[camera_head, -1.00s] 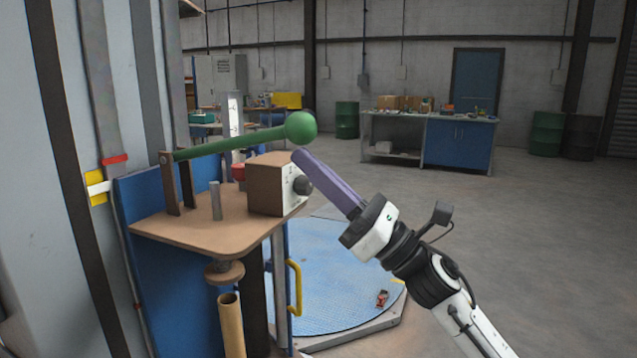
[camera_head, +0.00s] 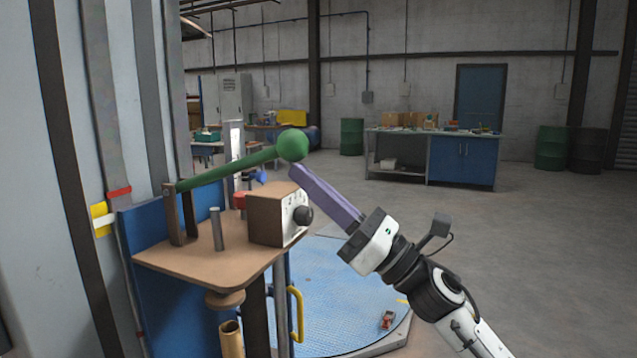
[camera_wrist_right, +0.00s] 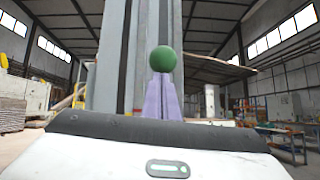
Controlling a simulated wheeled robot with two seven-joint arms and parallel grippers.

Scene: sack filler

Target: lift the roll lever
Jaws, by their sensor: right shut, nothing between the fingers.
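The roll lever (camera_head: 235,166) is a green bar with a green ball knob (camera_head: 292,145) at its right end. It is hinged on a brown bracket (camera_head: 178,215) on the brown shelf and slopes up to the right. My right gripper (camera_head: 296,172) has long purple fingers, shut and empty, with the tips just below the ball. In the right wrist view the ball (camera_wrist_right: 162,59) sits right at the tips of the purple fingers (camera_wrist_right: 161,88); whether they touch I cannot tell. My left gripper is not in view.
A blue round platform (camera_head: 345,290) lies below. The floor to the right is clear.

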